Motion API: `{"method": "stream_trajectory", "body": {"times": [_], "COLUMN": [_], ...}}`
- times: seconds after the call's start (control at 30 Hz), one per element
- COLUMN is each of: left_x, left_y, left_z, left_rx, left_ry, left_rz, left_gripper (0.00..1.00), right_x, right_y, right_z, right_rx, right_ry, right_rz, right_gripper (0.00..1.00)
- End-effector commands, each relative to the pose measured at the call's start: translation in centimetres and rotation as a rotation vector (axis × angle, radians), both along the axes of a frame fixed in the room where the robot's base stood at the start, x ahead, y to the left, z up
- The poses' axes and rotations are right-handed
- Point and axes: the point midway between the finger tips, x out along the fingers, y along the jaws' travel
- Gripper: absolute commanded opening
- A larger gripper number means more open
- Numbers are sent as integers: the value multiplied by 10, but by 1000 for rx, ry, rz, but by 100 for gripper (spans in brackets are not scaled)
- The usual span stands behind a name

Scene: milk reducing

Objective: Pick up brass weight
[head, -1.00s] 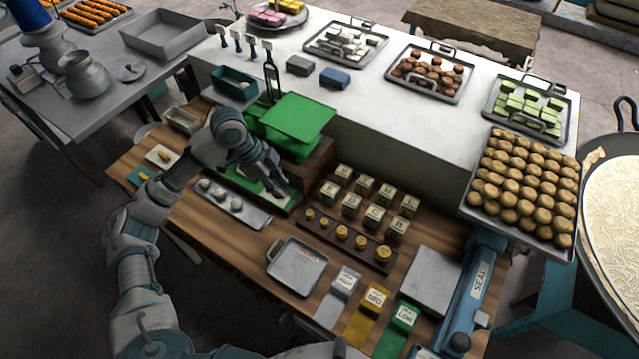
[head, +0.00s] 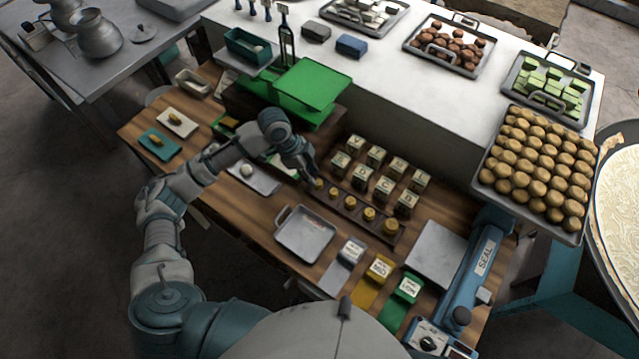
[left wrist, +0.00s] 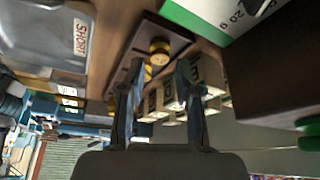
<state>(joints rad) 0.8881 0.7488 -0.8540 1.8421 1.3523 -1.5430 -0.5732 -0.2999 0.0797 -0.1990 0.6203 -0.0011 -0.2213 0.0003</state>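Several brass weights of graded size stand in a row on a dark wooden rack (head: 360,217). My left gripper (head: 309,178) is at the left end, close by the smallest one and partly covering that area. In the left wrist view my left gripper (left wrist: 159,68) has its fingers apart, with nothing between them. A brass weight (left wrist: 160,47) shows just beyond the fingertips. My right gripper is not in view.
Lettered cubes (head: 382,188) stand in rows behind the rack. A green scale (head: 312,84) stands behind my arm. A metal tray (head: 305,235) lies in front of the rack, with label blocks (head: 379,268) to its right. A blue sealer (head: 482,262) stands at the right.

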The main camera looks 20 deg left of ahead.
Motion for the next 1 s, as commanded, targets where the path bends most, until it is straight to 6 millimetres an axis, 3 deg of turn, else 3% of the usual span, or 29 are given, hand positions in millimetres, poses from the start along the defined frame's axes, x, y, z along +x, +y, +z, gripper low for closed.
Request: {"method": "stream_trajectory", "body": {"times": [0.27,0.5,0.63,0.67,1.0], "left_x": [3,3,3,3,3], "left_y": [-17,-20,-19,-19,-19], "left_z": [-38,-42,-41,-41,-39], "left_rx": [1,1,0,0,0], "left_ry": [3,1,2,2,1], "left_rz": [0,0,-1,-1,0], "left_gripper": [34,34,4,0,0], "right_x": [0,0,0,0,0], "right_y": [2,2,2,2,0], "right_z": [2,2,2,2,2], "right_rx": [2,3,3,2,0], "right_ry": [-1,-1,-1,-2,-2], "right_rz": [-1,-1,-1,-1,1], "right_gripper": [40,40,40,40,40]}}
